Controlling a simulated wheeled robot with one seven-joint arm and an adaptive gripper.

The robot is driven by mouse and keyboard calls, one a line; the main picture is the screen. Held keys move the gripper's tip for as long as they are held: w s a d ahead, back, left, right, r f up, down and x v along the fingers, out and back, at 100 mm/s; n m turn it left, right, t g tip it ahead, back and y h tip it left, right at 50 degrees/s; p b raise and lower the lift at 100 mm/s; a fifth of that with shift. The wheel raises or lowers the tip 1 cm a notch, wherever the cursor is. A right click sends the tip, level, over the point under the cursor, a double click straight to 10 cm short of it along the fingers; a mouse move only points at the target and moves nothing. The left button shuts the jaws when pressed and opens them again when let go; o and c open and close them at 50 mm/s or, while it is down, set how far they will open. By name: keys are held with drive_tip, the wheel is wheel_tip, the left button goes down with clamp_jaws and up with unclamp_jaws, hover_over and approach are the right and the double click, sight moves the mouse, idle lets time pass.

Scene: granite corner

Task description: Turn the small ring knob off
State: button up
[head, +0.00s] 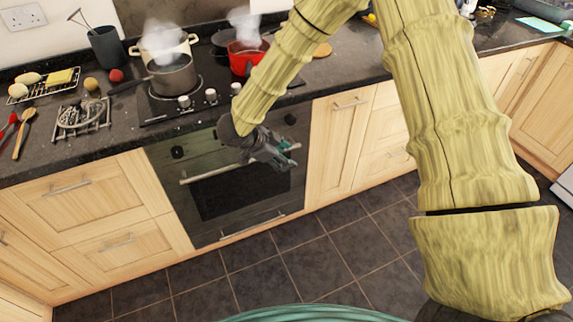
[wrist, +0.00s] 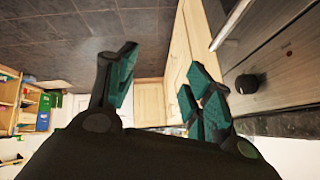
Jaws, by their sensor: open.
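Several pale knobs stand in a row on the front of the black hob (head: 158,112): a left one (head: 184,102), a middle one (head: 211,95) and a right one (head: 236,88) close to my arm. I cannot tell which one works the small ring. My gripper (head: 287,156) is low in front of the oven, below the hob knobs and touching none of them. In the wrist view my gripper (wrist: 163,88) has its teal-padded fingers apart with nothing between them. My arm covers part of the hob's right side.
A steaming grey pan (head: 173,76), a cream pot (head: 135,50) and a red pot (head: 240,60) are on the hob. The oven (head: 240,195) has a long handle (head: 200,177) and dark knobs, one close in the wrist view (wrist: 246,84). The tiled floor (head: 270,262) is clear.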

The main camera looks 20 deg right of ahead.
drive_tip(key=shift+s+d+f+n+t, duration=0.15)
drive_tip(key=shift+f+n, duration=0.15)
drive_tip(key=shift+f, duration=0.2)
drive_tip(key=shift+s+d+f+n+t, duration=0.1)
drive_tip(key=shift+s+f+n+t, duration=0.15)
drive_tip(key=shift+f, duration=0.3)
drive_tip(key=shift+s+d+f+n+t, duration=0.1)
drive_tip(key=shift+f+n, duration=0.25)
drive_tip(key=shift+f, duration=0.15)
